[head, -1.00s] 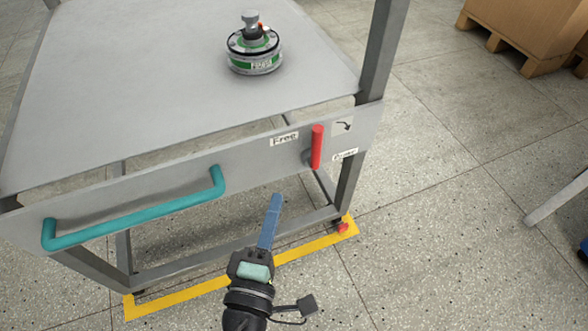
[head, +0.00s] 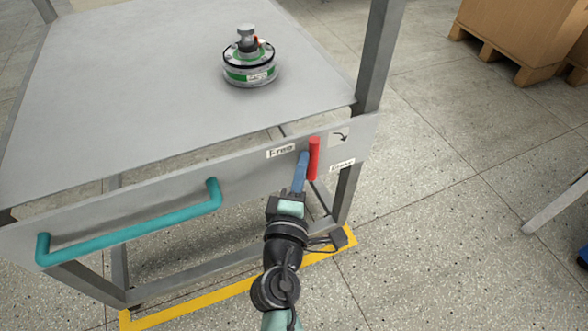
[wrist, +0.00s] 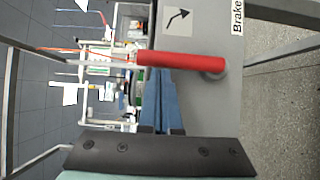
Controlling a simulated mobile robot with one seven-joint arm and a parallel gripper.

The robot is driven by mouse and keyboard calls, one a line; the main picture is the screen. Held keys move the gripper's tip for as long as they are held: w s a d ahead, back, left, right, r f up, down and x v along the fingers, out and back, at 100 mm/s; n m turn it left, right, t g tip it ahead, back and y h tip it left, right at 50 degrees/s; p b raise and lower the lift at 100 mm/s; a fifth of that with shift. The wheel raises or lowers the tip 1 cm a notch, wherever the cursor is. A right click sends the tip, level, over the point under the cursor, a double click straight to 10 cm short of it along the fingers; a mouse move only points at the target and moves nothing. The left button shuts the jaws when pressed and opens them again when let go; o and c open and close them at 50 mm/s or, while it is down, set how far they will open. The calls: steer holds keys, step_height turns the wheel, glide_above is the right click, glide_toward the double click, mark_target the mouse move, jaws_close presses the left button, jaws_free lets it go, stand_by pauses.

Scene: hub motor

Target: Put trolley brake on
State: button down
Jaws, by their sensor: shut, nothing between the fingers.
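The grey trolley (head: 130,130) stands in front of me. Its red brake lever (head: 314,158) points up on the front panel, between the "Free" label (head: 281,151) and the "Brake" label (head: 342,166). An arrow plate (head: 339,138) is above and right of the lever. My gripper (head: 304,156) is shut and empty, its blue fingers just left of the lever; I cannot tell whether they touch it. In the wrist view the red lever (wrist: 180,60) lies across the picture beyond the blue fingertips (wrist: 163,85), with the "Brake" label (wrist: 237,16) at the top right.
A teal handle (head: 130,230) sticks out from the panel at the left. A green and silver hub motor (head: 249,64) stands on the trolley top. Yellow floor tape (head: 190,303) runs under the trolley. Pallet boxes (head: 520,40) stand far right; the floor between is open.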

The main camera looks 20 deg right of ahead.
steer(key=shift+d+r+p, duration=0.1)
steer(key=shift+r+p, duration=0.05)
steer(key=shift+p, duration=0.15)
steer(key=shift+d+p, duration=0.15)
steer(key=shift+p, duration=0.4)
